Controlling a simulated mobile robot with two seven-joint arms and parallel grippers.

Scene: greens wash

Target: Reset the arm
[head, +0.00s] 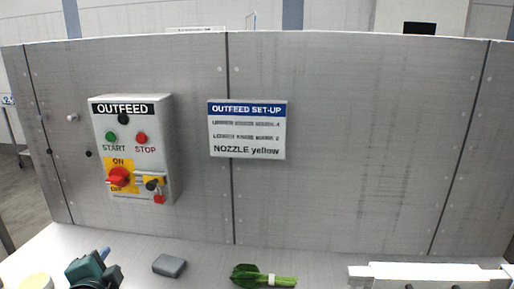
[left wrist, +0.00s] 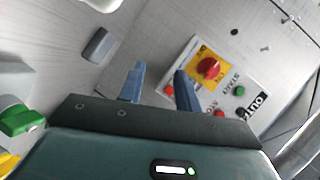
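My left gripper (head: 96,262) is at the bottom left of the head view, in front of and below the OUTFEED control box (head: 133,148). In the left wrist view its two blue-grey fingers (left wrist: 160,76) stand apart with nothing held between them. The box also shows beyond the fingertips (left wrist: 228,68). It has a green START button, a red STOP button and a red rotary switch (head: 119,178) on a yellow plate. A small red padlock (head: 159,198) hangs at a black knob beside the switch. My right gripper is not in view.
An OUTFEED SET-UP sign (head: 247,130) reading "NOZZLE yellow" is on the upright metal panel (head: 350,140). A grey block (head: 169,265) and a banded bunch of greens (head: 262,277) lie on the grey surface. A pale metal fixture (head: 430,272) is at the bottom right.

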